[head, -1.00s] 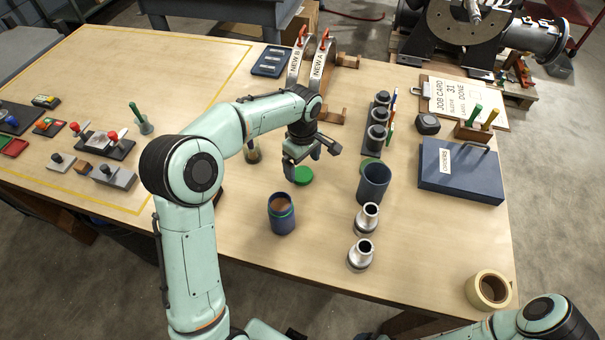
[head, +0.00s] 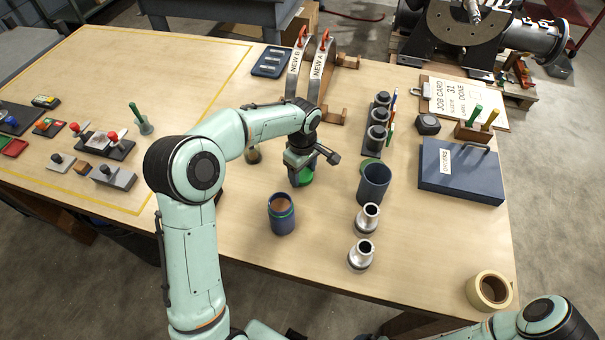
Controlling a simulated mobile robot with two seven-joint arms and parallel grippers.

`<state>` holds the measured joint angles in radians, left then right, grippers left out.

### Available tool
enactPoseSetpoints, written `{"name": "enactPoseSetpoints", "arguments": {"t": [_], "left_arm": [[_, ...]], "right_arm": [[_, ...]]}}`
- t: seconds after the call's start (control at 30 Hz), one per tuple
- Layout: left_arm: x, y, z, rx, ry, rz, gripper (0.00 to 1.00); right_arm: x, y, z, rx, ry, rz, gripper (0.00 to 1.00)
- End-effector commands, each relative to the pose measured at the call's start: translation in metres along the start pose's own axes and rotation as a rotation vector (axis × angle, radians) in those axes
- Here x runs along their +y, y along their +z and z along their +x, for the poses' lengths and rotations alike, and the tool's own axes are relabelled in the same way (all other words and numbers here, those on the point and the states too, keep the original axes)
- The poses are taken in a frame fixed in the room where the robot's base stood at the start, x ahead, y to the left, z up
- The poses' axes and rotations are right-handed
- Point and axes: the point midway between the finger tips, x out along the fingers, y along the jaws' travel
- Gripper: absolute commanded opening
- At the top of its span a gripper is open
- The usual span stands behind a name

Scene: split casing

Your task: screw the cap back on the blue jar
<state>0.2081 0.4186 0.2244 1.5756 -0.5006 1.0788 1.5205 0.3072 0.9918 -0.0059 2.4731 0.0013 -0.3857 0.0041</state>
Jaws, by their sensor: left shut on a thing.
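The fingers partly hide the cap. My right gripper is out of the picture.
Two metal sleeves (head: 367,217) (head: 360,255) stand in front. A tape roll (head: 488,290) lies at the right edge.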

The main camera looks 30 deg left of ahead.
Motion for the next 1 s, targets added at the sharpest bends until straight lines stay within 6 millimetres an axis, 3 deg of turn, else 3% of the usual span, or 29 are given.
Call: {"name": "enactPoseSetpoints", "arguments": {"t": [0.23,0.37,0.8,1.0], "left_arm": [[0.001,0.000,-0.006,0.001,0.002,0.000,0.33],[0.001,0.000,-0.026,0.002,0.006,0.000,0.33],[0.002,0.000,-0.149,0.002,0.009,0.000,0.33],[0.002,0.000,-0.186,0.001,0.005,0.000,0.33]], "right_arm": [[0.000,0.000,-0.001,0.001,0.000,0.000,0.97],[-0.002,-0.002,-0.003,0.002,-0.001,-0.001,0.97],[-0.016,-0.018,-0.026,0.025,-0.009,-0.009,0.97],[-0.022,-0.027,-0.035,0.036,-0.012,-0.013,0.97]]}}
